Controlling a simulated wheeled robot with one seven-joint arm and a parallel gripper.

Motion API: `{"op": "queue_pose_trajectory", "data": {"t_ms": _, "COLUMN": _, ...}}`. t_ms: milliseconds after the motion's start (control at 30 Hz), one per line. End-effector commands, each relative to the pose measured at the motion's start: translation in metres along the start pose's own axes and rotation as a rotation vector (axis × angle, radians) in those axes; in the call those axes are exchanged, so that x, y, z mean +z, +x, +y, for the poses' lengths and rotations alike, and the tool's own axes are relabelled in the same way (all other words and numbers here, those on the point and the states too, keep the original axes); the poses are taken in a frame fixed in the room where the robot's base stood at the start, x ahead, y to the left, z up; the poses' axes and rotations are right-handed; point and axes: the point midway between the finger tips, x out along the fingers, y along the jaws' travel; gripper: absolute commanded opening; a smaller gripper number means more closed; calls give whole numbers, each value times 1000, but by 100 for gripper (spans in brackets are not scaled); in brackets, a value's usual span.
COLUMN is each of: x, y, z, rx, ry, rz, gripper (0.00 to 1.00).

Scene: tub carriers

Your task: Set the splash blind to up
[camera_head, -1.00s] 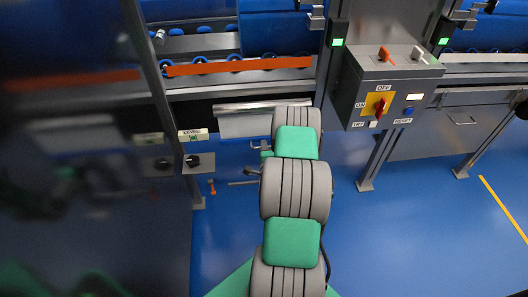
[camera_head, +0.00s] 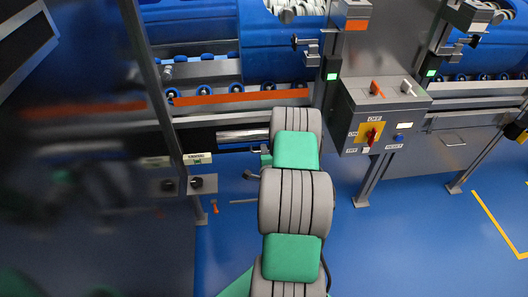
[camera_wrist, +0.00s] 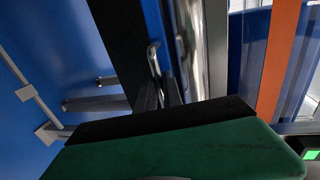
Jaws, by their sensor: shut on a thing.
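The splash blind (camera_head: 242,136) shows in the head view as a narrow shiny strip under the dark rail, left of my arm. No hanging sheet is seen below it. In the wrist view it is probably the bright curved metal (camera_wrist: 190,45) beside the fingers. My gripper (camera_wrist: 160,82) is shut on a small metal handle (camera_wrist: 153,58) next to that metal. How the handle joins the blind cannot be made out.
A grey control box (camera_head: 385,115) with a red switch stands right of my arm on a leg. A dark post (camera_head: 160,90) and large blurred dark panel (camera_head: 80,190) stand close on the left. Blue floor (camera_head: 400,230) is open at lower right.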

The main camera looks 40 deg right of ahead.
Motion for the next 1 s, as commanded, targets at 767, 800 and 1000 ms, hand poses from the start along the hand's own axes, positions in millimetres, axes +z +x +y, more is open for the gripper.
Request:
{"op": "queue_pose_trajectory", "data": {"t_ms": 767, "x": -2, "y": -23, "z": 0, "rx": -6, "ry": 3, "rz": 3, "gripper": 33}}
{"op": "queue_pose_trajectory", "data": {"t_ms": 800, "x": -2, "y": -30, "z": -1, "rx": -8, "ry": 3, "rz": 4, "gripper": 33}}
{"op": "queue_pose_trajectory", "data": {"t_ms": 1000, "x": -1, "y": -62, "z": -2, "rx": -9, "ry": 2, "rz": 3, "gripper": 33}}
